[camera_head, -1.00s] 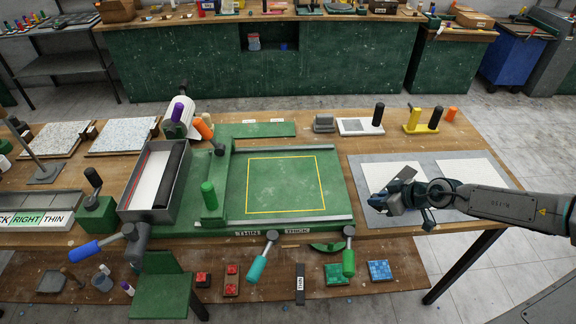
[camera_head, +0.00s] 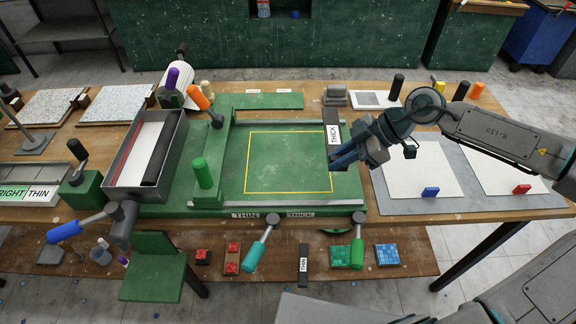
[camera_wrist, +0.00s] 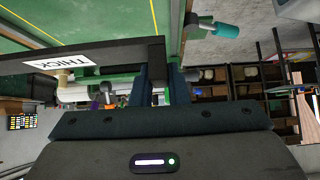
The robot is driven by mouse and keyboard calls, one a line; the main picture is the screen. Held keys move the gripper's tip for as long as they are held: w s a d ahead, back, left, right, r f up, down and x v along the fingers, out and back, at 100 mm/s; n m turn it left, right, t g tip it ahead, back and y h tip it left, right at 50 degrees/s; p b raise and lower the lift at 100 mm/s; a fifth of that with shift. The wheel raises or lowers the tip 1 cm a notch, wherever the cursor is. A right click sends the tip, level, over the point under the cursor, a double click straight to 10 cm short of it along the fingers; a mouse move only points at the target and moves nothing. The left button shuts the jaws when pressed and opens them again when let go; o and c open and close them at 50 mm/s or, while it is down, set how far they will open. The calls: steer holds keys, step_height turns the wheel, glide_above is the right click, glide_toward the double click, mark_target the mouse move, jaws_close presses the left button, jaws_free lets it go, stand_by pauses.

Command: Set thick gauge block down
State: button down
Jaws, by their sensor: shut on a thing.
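The thick gauge block (camera_head: 331,118) is a long dark bar with a white THICK label. My gripper (camera_head: 338,163) is shut on its near end at the right edge of the green press bed (camera_head: 225,170). The wrist view shows the block (camera_wrist: 110,55) lengthwise across the top, its end between my fingers (camera_wrist: 165,82). The bed carries a yellow rectangle. Its front edge has THIN and THICK labels (camera_head: 300,214). I cannot tell whether the block touches the bed.
A THIN-labelled bar (camera_head: 303,265) lies on the lower shelf. Teal (camera_head: 260,245) and green (camera_head: 357,245) handles stick out at the bed's front. A grey tray (camera_head: 165,170) stands left.

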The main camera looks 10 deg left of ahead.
steer(key=a+f, duration=0.2)
steer(key=a, duration=0.2)
steer(key=a+f, duration=0.2)
steer(key=a, duration=0.2)
steer(key=a+f, duration=0.2)
steer(key=a, duration=0.1)
steer(key=shift+s+a+f, duration=0.3)
steer(key=shift+a, duration=0.1)
steer(key=shift+f, duration=2)
steer(key=c, duration=1.4)
jaws_free()
steer(key=shift+f, duration=0.15)
steer(key=v, duration=1.2)
